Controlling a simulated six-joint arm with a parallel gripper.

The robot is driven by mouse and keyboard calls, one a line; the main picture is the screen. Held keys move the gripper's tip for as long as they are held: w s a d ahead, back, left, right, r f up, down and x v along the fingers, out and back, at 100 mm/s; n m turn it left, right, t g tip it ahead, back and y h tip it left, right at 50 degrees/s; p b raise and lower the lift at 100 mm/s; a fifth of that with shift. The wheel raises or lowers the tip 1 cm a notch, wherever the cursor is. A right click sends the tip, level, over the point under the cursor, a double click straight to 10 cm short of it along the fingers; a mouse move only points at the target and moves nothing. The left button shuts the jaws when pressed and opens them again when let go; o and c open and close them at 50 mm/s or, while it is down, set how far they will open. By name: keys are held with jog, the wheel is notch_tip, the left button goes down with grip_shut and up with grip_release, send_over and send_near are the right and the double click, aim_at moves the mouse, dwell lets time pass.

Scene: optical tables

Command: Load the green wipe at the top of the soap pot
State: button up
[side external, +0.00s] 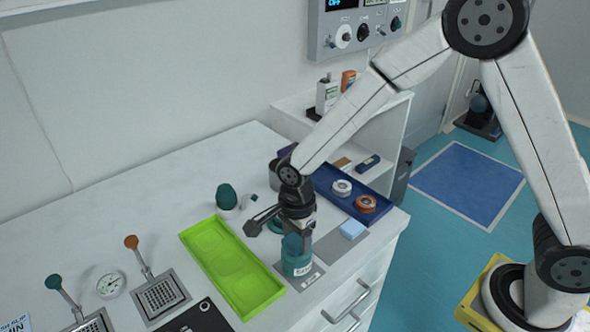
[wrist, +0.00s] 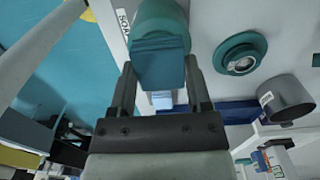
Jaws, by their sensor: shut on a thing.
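The green wipe (wrist: 158,64) is a dark teal folded block held between the two fingers of my gripper (wrist: 160,85) in the wrist view. In the side view my gripper (side external: 294,232) points down, with the wipe (side external: 291,243) under it at the mouth of the soap pot. The soap pot (side external: 298,266) is a teal cylinder with a white label, standing upright on a grey mat. In the wrist view the pot (wrist: 160,18) lies just beyond the wipe, which covers part of it. I cannot tell whether the wipe touches the pot or how far in it is.
A round teal lid-like disc (wrist: 240,54) lies near the pot. A light blue sponge (side external: 352,228) lies right of the pot, a lime green tray (side external: 258,304) left. A dark blue tray (side external: 327,186) with round items is behind. Bare counter (side external: 130,205) shows at the back left.

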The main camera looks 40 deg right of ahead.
aim_at(297, 238)
jog(key=shift+r, duration=3.55)
jog(key=shift+d, duration=0.15)
jog(key=n, duration=0.1)
jog(key=d+n, duration=0.2)
jog(key=shift+w+d+f, duration=0.25)
jog(key=shift+w+f, duration=0.05)
jog(key=shift+f, duration=0.05)
jog(key=d+f+n, duration=0.2)
jog(key=d+n, duration=0.9)
jog(key=n, duration=0.3)
jog(key=shift+f+n, duration=0.2)
jog(key=shift+n, duration=0.2)
